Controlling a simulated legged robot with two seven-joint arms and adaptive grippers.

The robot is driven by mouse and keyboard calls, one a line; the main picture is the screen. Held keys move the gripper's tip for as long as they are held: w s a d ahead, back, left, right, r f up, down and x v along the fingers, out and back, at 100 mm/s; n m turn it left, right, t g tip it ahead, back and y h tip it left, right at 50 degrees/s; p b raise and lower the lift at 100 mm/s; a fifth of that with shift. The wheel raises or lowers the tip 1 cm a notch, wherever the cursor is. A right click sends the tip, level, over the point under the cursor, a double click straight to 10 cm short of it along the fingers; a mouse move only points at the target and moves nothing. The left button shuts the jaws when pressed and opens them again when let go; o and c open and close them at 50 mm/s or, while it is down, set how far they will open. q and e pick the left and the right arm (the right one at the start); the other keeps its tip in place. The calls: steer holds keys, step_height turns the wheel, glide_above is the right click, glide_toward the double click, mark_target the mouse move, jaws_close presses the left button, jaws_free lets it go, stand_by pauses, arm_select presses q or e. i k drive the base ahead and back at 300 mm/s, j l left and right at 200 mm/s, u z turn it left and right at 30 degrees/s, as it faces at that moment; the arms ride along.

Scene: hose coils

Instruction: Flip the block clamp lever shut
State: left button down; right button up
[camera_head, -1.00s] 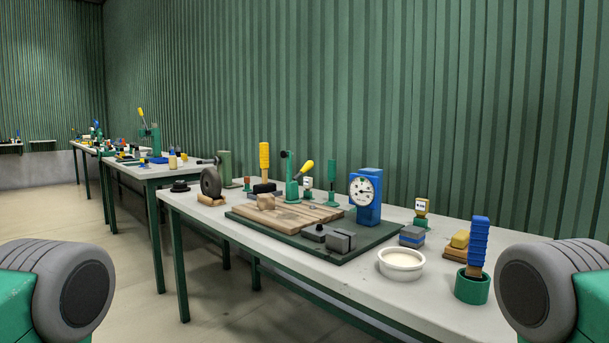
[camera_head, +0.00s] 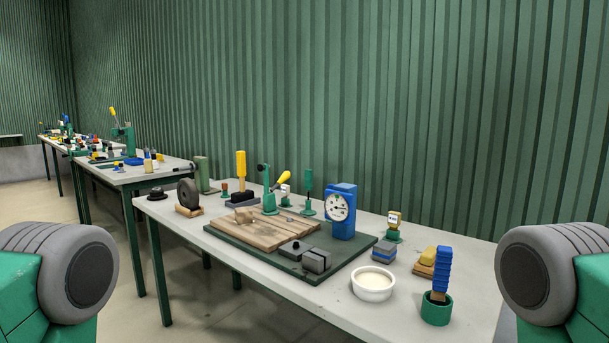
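A green clamp (camera_head: 267,187) with a yellow-handled lever stands at the back of a dark green board on the nearest table. Its yellow lever (camera_head: 283,179) slants up and to the right. A grey vise-like block (camera_head: 315,261) sits at the board's front. My two arms show only as rounded grey and green parts at the lower left and lower right; neither gripper is in view.
The table (camera_head: 407,312) also holds a blue dial gauge (camera_head: 341,211), a white bowl (camera_head: 373,284), a green cup with a blue-handled brush (camera_head: 437,308), and a dark wheel (camera_head: 187,194). More cluttered tables (camera_head: 127,176) stand at the left. Open floor lies at the lower left.

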mark_target(285, 175)
steer(key=i+j+z, duration=0.15)
steer(key=z, duration=0.3)
steer(key=i+j+z, duration=0.1)
steer(key=j+z, duration=0.65)
steer(key=z, duration=0.2)
